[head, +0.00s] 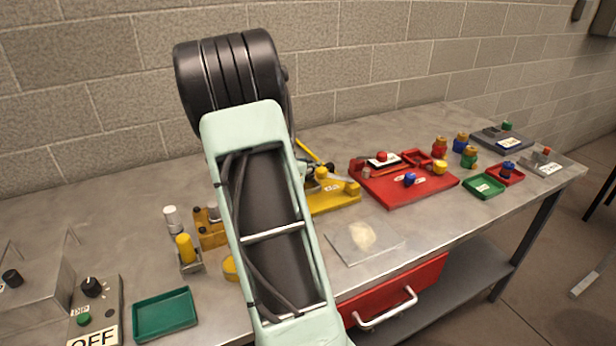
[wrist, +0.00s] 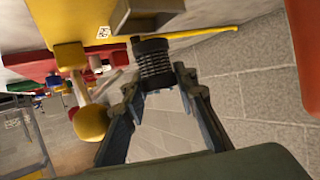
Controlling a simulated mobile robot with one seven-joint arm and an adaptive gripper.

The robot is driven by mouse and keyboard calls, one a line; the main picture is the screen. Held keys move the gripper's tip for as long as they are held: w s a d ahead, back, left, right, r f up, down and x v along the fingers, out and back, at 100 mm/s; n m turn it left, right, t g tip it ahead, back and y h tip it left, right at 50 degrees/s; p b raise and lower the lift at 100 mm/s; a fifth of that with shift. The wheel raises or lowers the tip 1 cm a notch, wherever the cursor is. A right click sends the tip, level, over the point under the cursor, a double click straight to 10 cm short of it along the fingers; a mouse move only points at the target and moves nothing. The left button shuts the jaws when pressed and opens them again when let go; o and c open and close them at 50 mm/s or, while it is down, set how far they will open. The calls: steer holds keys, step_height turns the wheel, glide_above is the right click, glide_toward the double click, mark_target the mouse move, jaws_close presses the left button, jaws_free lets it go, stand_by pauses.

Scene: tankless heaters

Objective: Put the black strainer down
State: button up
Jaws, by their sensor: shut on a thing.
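The black strainer (wrist: 153,60) is a dark ribbed cylinder near the top middle of the wrist view. My gripper (wrist: 157,84) is shut on it, with a fingertip on each side of its lower end in the picture. The strainer is close to a grey-brown block-like part (wrist: 148,14); I cannot tell whether they touch.
A yellow fixture (head: 335,195) is by my arm, with a yellow rod (wrist: 210,33) and a yellow ball (wrist: 90,123) near the gripper. A red board (head: 405,198), grey plate (head: 345,248) and green tray (head: 165,314) are on the metal bench (head: 120,215). A block wall is behind.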

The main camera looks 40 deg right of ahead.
mark_target(308, 176)
steer(key=shift+w+d+f, duration=0.15)
steer(key=shift+d+f, duration=0.15)
steer(key=shift+f, duration=0.2)
steer(key=shift+f+b, duration=0.3)
steer(key=shift+f, duration=1.05)
steer(key=shift+a+f, duration=0.1)
steer(key=shift+f, duration=0.15)
steer(key=o, duration=1.2)
